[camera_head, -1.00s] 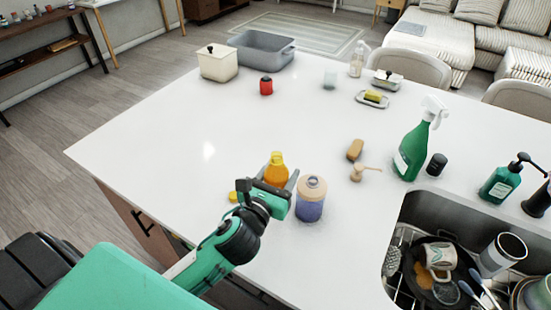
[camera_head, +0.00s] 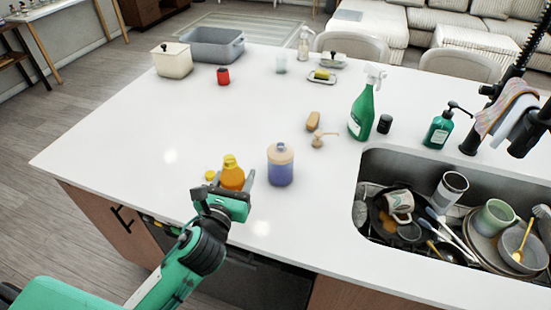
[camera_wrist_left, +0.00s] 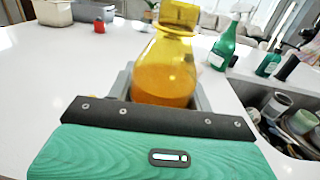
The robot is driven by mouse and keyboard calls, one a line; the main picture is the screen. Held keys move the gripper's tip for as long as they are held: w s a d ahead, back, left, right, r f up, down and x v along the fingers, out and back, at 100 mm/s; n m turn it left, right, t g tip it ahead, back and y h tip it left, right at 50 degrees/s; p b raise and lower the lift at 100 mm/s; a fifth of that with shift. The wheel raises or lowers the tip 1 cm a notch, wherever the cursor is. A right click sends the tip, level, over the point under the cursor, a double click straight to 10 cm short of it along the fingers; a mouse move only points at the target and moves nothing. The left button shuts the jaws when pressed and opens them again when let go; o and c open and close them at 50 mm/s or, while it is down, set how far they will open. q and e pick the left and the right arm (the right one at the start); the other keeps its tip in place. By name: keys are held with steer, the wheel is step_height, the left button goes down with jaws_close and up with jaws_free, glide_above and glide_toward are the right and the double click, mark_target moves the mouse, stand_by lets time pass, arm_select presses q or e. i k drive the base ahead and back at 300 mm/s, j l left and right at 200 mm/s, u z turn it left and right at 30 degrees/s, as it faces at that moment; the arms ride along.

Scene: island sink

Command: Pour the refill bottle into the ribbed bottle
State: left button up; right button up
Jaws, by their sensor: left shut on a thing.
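The refill bottle is a clear amber bottle with orange liquid (camera_head: 232,175), upright near the counter's front edge. My left gripper (camera_head: 233,188) is shut around its body; in the left wrist view the bottle (camera_wrist_left: 166,78) stands between the fingers. I cannot tell whether its base touches the counter. The ribbed bottle (camera_head: 280,166), with purple contents and a pale beige upper part, stands upright just to the right, apart from the gripper. A small yellow cap (camera_head: 210,175) lies left of the refill bottle. A beige pump top (camera_head: 320,139) lies behind the ribbed bottle. My right gripper is not in view.
A sink (camera_head: 430,235) full of dishes is at the right. A green spray bottle (camera_head: 362,113), a dark green soap pump (camera_head: 438,130) and a brush (camera_head: 313,120) stand or lie beyond. A red jar (camera_head: 223,76) is further back. The counter's left side is clear.

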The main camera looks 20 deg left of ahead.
mark_target(280, 155)
steer(key=k, duration=0.3)
steer(key=z, duration=1.2)
steer(key=k+j, duration=0.1)
steer(key=j, duration=0.3)
steer(key=k+j, duration=0.1)
steer(key=j, duration=0.3)
steer(key=k+j, duration=0.1)
steer(key=j, duration=0.3)
steer(key=k+j, duration=0.1)
steer(key=j, duration=0.3)
